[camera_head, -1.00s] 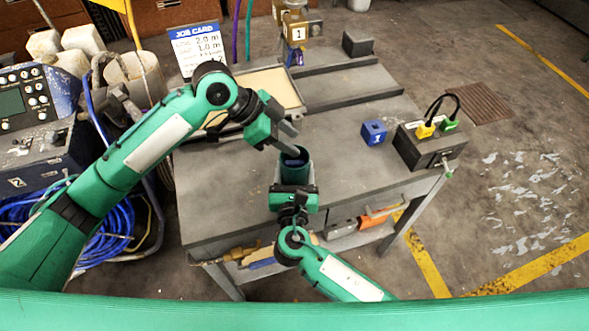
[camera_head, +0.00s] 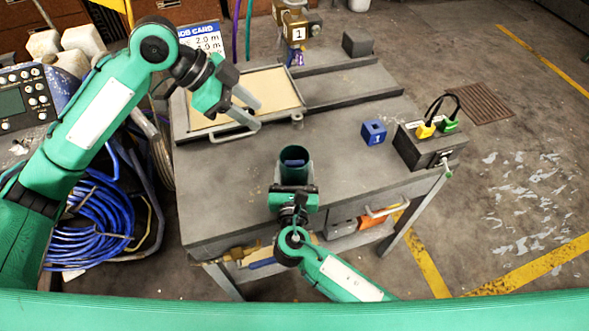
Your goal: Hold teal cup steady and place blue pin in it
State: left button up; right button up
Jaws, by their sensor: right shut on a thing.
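The teal cup (camera_head: 292,176) stands upright near the front edge of the grey workbench (camera_head: 225,190). My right gripper (camera_head: 297,182) is shut on the cup, with a finger on each side of it. A blue piece, apparently the blue pin (camera_head: 294,156), shows inside the cup mouth; its lower part is hidden by the cup wall. My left gripper (camera_head: 258,117) is open and empty, its two fingers apart, above the near right part of the tray and up-left of the cup.
A shallow tray (camera_head: 290,73) lies at the bench's back left. A blue block (camera_head: 374,132) marked 1 and a dark box (camera_head: 428,147) with yellow and green plugs sit at the right. A job card (camera_head: 203,38) stands behind. The bench between cup and block is clear.

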pick_arm(q)
jog(key=shift+a+r, duration=0.25)
jog(key=shift+r, duration=0.05)
pick_arm(e)
jog(key=o, duration=1.1)
jog(key=shift+s, duration=0.15)
jog(key=s, duration=1.1)
jog(key=shift+s+a, duration=0.15)
jog(key=shift+s, duration=0.25)
